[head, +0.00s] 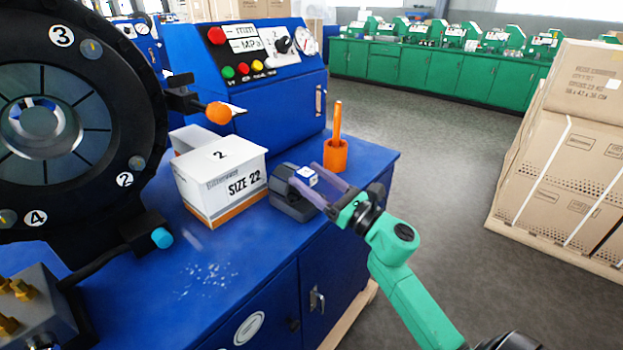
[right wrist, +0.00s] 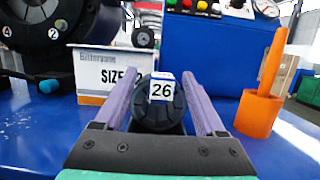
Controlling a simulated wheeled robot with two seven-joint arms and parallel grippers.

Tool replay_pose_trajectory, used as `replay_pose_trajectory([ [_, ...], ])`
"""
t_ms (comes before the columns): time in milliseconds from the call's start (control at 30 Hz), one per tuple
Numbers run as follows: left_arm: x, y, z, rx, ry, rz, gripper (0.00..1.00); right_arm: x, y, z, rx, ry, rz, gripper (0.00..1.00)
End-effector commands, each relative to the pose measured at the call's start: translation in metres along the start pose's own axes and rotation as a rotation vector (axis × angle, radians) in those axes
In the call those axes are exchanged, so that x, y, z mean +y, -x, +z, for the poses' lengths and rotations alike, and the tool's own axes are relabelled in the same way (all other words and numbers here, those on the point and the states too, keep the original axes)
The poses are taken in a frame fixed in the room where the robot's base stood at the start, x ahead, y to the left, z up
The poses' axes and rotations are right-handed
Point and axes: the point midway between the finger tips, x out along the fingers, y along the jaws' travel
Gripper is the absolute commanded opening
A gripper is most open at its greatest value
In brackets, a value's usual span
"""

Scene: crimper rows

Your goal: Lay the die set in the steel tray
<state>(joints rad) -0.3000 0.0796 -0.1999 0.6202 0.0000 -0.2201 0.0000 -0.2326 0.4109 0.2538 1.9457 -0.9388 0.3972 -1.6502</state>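The die set (right wrist: 158,112) is a dark round piece with a white label reading 26. In the head view its white and blue tag (head: 308,176) shows above a dark grey block (head: 296,204) on the blue bench top. My right gripper (head: 307,174) has its two purple fingers on either side of the die set, also in the right wrist view (right wrist: 160,78). No clear gap shows at the fingertips, but I cannot tell whether they press on it. I cannot make out a steel tray for certain. My left gripper is not in view.
A white box marked SIZE 22 (head: 221,183) stands left of the die set. An orange cup (head: 336,155) with an orange stick stands behind it. The black crimper head (head: 75,120) fills the left. A grey block with brass fittings (head: 45,300) sits lower left.

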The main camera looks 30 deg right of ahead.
Motion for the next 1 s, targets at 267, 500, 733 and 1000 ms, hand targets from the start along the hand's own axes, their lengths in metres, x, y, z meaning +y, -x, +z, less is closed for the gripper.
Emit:
replay_pose_trajectory([
  [267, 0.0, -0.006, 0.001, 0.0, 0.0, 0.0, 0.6, -0.001, 0.014, -0.007, 0.008, -0.004, -0.003, 0.72],
  [500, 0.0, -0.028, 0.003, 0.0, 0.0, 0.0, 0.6, 0.0, 0.073, -0.009, 0.007, -0.004, -0.005, 0.72],
  [733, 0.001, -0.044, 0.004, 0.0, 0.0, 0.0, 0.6, 0.0, 0.132, -0.005, 0.003, -0.002, -0.004, 0.72],
  [1000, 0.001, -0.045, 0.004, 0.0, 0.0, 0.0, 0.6, 0.0, 0.146, 0.0, 0.0, 0.0, 0.0, 0.72],
])
